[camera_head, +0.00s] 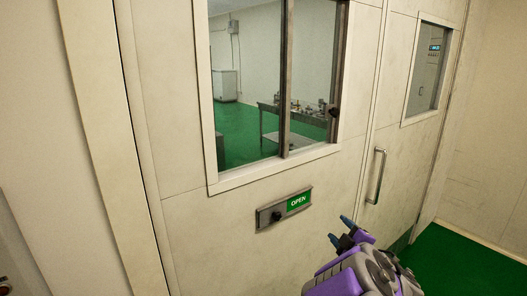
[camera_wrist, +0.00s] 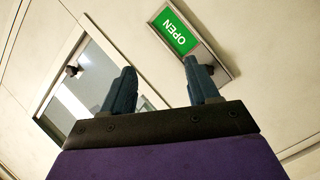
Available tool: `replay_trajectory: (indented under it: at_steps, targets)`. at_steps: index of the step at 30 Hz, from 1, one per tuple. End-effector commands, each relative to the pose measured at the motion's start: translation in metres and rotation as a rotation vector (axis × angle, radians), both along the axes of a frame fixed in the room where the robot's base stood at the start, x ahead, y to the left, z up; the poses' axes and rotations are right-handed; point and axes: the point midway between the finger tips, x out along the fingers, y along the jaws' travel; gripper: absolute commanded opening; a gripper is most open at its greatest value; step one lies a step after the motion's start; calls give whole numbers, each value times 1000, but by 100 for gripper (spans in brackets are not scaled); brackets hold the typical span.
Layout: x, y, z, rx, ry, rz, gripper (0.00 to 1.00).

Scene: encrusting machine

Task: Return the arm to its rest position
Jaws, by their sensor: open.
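My gripper (camera_head: 341,231) is at the lower right of the head view, on the purple and grey end of my arm. Its two dark blue fingers are apart with nothing between them. In the wrist view the open gripper (camera_wrist: 160,88) points toward the white wall. A grey panel with a green OPEN sign (camera_head: 299,201) and a dark knob (camera_head: 277,216) is on the wall, to the left of and above my fingers. The OPEN sign also shows in the wrist view (camera_wrist: 174,32), beyond the fingers and apart from them.
A framed window (camera_head: 245,90) above the panel shows another room with a table (camera_head: 268,107). A door (camera_head: 405,150) with a metal handle (camera_head: 376,176) stands to the right, close to my arm. Green floor (camera_head: 455,262) is clear at the lower right.

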Motion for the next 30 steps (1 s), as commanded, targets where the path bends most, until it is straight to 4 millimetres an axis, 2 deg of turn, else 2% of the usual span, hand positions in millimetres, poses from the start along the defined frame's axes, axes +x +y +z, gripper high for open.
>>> replay_trajectory:
  at_steps: [1, 3, 8, 12, 15, 20, 23, 26, 30]
  targets:
    - [-2, -11, 13, -3, 10, -73, 60]
    - [-9, -31, 24, 3, 41, -189, 60]
    - [-38, -68, 42, 58, 122, -433, 60]
    - [-77, -87, 46, 137, 219, -623, 60]
    - [-110, -92, 43, 208, 301, -742, 60]
    - [-169, -82, 27, 329, 473, -897, 60]
    - [-209, -66, 13, 404, 600, -969, 60]
    - [-252, -41, -1, 469, 745, -1021, 60]
    - [-316, 1, -19, 536, 974, -1064, 60]
